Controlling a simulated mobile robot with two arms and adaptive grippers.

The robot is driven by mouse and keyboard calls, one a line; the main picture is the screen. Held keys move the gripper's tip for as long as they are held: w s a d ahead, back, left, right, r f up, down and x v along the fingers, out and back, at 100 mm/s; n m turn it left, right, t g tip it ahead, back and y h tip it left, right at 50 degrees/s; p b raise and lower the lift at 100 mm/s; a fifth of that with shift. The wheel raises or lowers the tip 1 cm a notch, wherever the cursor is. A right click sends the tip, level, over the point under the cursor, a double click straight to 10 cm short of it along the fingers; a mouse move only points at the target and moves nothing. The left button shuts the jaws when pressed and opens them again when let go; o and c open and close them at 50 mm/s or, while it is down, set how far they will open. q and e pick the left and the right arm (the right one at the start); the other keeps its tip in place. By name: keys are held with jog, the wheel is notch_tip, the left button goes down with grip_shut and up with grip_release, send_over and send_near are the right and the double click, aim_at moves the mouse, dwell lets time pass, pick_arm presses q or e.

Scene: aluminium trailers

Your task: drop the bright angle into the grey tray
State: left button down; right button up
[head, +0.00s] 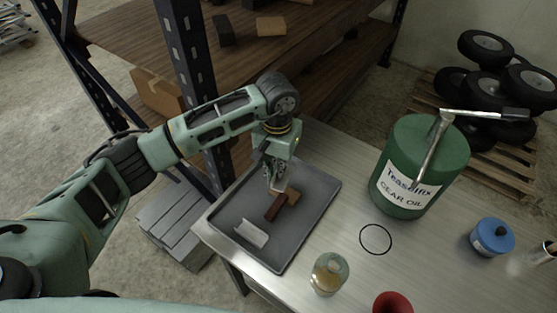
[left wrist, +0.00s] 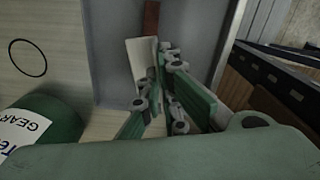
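My left gripper (head: 276,172) is over the far part of the grey tray (head: 320,205), pointing down. Its fingers are close together on a pale piece, the bright angle (head: 281,186), which hangs at the fingertips. In the left wrist view the bright angle (left wrist: 141,62) shows as a pale plate beside and between the fingers (left wrist: 160,85); part of it is hidden by them. The grey tray (left wrist: 110,50) lies beneath it. I cannot tell the exact gap to the tray floor. My right gripper is not in view.
In the tray lie another pale angle (head: 251,234), a dark red bar (head: 275,207) and a brown block (head: 293,198). A green gear oil drum (head: 405,165), a glass bottle (head: 329,274), a blue can (head: 492,237) and a red object (head: 392,303) stand on the table. A shelf post (head: 190,80) rises behind my arm.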

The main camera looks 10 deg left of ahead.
pick_arm(q)
notch_tip(320, 180, down, 3)
jog(key=shift+s+f+b, duration=0.1)
jog(key=shift+f+b, duration=0.1)
jog(key=shift+b, duration=0.1)
jog(key=shift+f, duration=0.7)
jog(key=c, duration=1.9)
grip_release()
jog(key=shift+o, duration=0.2)
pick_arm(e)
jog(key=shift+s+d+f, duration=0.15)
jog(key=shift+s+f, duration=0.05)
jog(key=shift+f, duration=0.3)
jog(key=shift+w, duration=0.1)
